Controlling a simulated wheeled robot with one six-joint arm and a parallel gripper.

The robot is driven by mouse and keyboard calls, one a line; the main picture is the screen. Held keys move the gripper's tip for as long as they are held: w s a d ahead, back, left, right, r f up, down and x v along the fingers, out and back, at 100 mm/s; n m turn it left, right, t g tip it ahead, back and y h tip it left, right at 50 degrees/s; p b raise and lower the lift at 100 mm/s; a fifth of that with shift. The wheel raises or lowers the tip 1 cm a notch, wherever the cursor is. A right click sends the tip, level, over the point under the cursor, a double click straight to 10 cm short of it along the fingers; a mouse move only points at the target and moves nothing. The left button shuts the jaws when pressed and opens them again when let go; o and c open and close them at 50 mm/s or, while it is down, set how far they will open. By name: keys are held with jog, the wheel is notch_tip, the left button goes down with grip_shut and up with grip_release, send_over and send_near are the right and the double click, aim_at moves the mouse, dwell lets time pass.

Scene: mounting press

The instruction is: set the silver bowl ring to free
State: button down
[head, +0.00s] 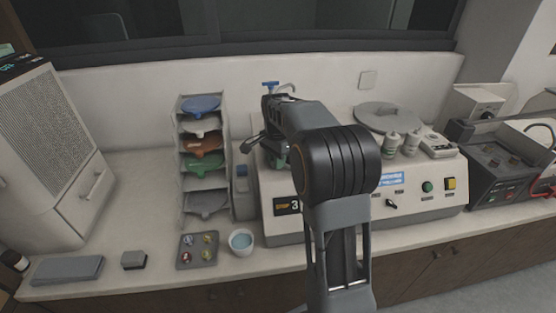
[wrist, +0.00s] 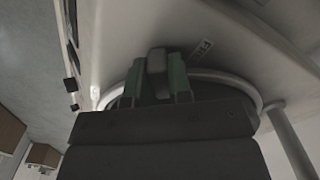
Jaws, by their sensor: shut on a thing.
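The silver bowl ring (wrist: 240,82) shows in the wrist view as a bright curved rim around a dark bowl, on the pale machine top. My gripper (wrist: 158,88) has its two greenish fingers on either side of a grey tab (wrist: 157,61) at the ring's edge, and is shut on it. A small white label (wrist: 202,49) with dark letters, too small to read surely, lies on the machine top just right of the tab. The ring's near side is hidden by my gripper. In the head view my arm covers the ring.
The pale machine (head: 420,205) has buttons on its front and a grey round disc (head: 385,116) on top. A blue-handled tap (head: 270,86) rises behind my arm. A rack of coloured discs (head: 203,165), a cup (head: 241,243) and a small tray (head: 198,262) stand left.

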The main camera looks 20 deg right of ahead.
jog(key=c, duration=1)
grip_release()
jog(key=shift+w, duration=0.15)
jog(key=shift+c, duration=0.2)
jog(key=shift+r, duration=0.1)
notch_tip(320, 180, up, 14)
jog(key=shift+f, duration=0.2)
